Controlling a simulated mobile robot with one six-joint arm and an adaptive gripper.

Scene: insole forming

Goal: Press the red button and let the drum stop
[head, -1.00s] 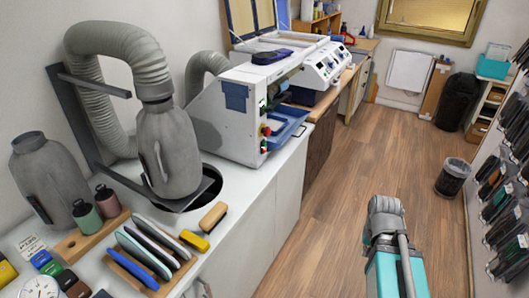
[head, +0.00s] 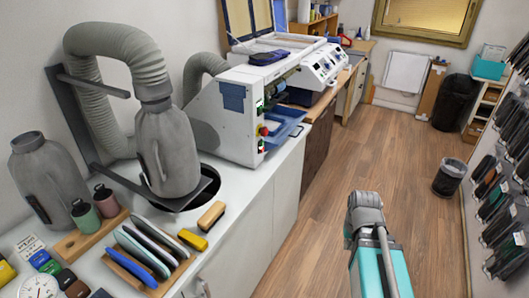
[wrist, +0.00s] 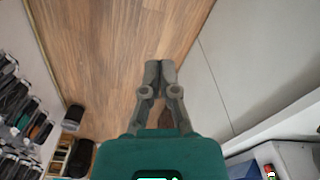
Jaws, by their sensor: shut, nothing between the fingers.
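The red button (head: 264,131) is on the end panel of the white machine (head: 225,125), beside a yellow part and below a green one. In the wrist view a small red spot (wrist: 268,172) shows on the machine at the bottom right corner. My gripper (wrist: 160,66) is shut and empty, with its fingertips together over the wood floor, apart from the machine. In the head view my arm is at the lower right, out over the floor, well to the right of the button. I cannot make out the drum.
A blue tray (head: 286,127) juts from the machine. A bin (head: 449,178) stands right. The floor (head: 335,180) between is clear.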

